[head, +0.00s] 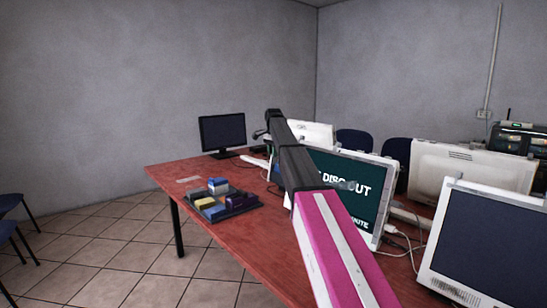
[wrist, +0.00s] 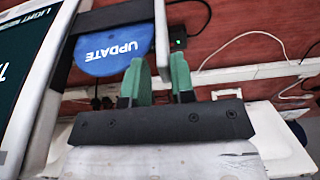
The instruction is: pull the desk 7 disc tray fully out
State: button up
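In the wrist view a blue disc (wrist: 108,48) marked "UPDATE" lies in the disc tray (wrist: 160,42), whose light edge strip shows beside the disc. The tray sticks out next to the side of a white-framed monitor (wrist: 40,75). In the head view a white monitor (head: 345,205) shows text including "DISC OUT", partly covered by my arm. My gripper cannot be made out there.
The red desk (head: 240,235) carries other monitors (head: 222,132), (head: 490,250) and a dark tray of small coloured boxes (head: 222,206). White cables (wrist: 245,40) lie loose near my gripper. Blue chairs stand behind and at the left.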

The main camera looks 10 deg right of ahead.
notch_tip(320, 180, up, 8)
jog(key=shift+f, duration=0.25)
jog(key=shift+r, duration=0.65)
